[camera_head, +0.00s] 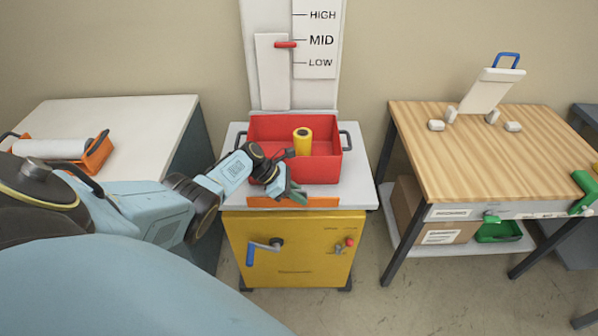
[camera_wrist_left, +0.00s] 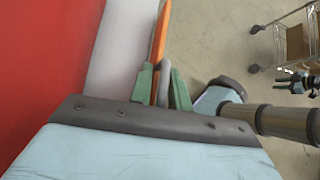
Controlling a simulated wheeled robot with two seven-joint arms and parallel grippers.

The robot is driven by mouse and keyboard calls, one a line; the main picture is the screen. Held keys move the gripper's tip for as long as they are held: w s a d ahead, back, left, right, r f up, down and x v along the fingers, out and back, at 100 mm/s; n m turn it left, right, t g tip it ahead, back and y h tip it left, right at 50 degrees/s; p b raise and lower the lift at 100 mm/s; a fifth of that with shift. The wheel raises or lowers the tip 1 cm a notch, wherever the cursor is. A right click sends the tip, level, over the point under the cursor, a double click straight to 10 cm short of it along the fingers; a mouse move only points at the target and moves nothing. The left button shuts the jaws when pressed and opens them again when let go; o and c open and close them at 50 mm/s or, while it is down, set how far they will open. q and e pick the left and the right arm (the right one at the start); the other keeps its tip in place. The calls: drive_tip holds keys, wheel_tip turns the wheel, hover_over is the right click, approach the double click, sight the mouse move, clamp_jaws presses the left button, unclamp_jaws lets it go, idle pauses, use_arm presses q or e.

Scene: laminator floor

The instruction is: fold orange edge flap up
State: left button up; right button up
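The orange edge flap (camera_head: 320,202) is a narrow strip along the front edge of the white top of the yellow cabinet. In the left wrist view the flap (camera_wrist_left: 161,40) runs between the two green fingertips (camera_wrist_left: 162,82). A small grey piece sits beside the flap, also between the fingers. They look closed on both, with little gap. The flap shows nearly edge-on there; its exact angle is hard to tell. My right gripper seems to show small and dark at the right of the left wrist view (camera_wrist_left: 297,82).
A red bin (camera_head: 270,160) holding a yellow roll (camera_head: 302,141) stands just behind the flap. The cabinet front has a blue-handled crank (camera_head: 264,247). A wooden table (camera_head: 500,160) stands right, a white table (camera_head: 130,120) left. Floor is clear between cabinet and wooden table.

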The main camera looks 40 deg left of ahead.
use_arm(q)
drive_tip(key=shift+o, duration=1.1)
drive_tip(key=shift+r, duration=0.1)
drive_tip(key=shift+a+r, duration=0.1)
drive_tip(key=shift+a, duration=0.1)
drive_tip(key=p+v, duration=0.3)
drive_tip(key=v, duration=1)
drive_tip(key=shift+d, duration=0.1)
